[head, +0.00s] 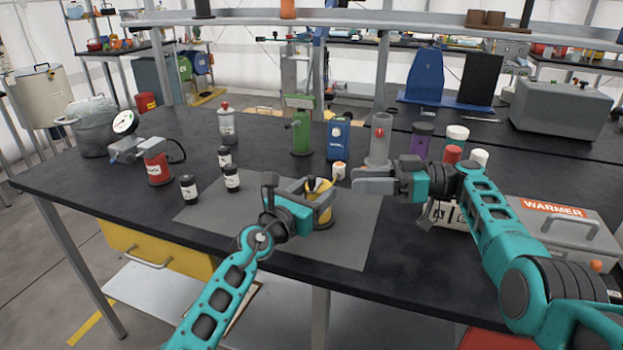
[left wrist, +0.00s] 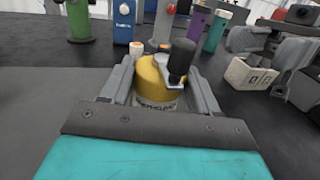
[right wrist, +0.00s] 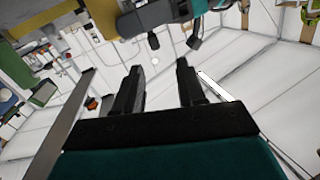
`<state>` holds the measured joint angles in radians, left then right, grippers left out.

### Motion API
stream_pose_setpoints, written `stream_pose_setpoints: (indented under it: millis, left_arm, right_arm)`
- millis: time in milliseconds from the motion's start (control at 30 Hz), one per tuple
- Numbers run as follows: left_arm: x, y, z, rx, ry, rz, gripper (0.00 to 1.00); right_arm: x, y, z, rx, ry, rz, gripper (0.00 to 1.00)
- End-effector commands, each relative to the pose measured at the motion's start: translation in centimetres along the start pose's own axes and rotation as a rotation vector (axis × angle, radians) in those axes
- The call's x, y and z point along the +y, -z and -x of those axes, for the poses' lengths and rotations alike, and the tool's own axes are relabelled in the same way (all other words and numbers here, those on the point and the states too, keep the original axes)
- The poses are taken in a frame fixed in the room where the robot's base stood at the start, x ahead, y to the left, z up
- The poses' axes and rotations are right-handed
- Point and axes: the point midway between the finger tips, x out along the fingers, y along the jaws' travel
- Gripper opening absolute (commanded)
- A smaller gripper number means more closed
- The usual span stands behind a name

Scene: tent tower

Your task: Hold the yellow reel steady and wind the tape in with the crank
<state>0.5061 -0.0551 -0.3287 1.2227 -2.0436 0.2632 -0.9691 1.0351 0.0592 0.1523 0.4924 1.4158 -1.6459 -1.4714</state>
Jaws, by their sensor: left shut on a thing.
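The yellow reel (head: 322,214) stands upright on the grey mat (head: 345,245). It also shows in the left wrist view (left wrist: 148,78), with dark lettering on a pale band. My left gripper (head: 312,196) is shut on the reel, one finger on each side. The crank on top has a grey arm and an upright black knob (left wrist: 181,60). My right gripper (head: 370,184) is right of the reel and apart from it. In the right wrist view its fingers (right wrist: 160,70) are spread with nothing between them. I cannot make out the tape.
A small white and orange item (head: 339,171) stands just behind the reel. Behind are a green device (head: 302,130), a blue box (head: 338,140) and a clear cylinder (head: 379,150). Black bottles (head: 189,190) stand left. The warmer (head: 550,225) is at the right. The front mat is clear.

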Motion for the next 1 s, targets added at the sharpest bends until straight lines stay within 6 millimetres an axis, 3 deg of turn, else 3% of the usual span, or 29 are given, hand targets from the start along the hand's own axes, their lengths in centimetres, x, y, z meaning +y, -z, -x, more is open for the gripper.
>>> stream_pose_setpoints:
  millis: [200,333,800,1000]
  left_arm:
    - [0.0,0.1,0.0,0.001,0.000,0.000,0.09]
    - [0.0,0.1,0.0,0.001,0.000,0.000,0.09]
    - [0.0,0.1,0.0,0.001,0.001,0.000,0.09]
    - [0.0,0.1,0.0,0.001,0.000,0.000,0.09]
  right_arm:
    - [0.4,-0.6,1.2,0.050,-0.037,0.132,0.40]
    - [0.4,-0.6,0.6,0.056,-0.041,0.150,0.40]
    - [0.7,-0.1,-8.6,0.054,-0.038,0.146,0.40]
    - [0.8,0.0,-10.1,0.055,-0.039,0.147,0.40]
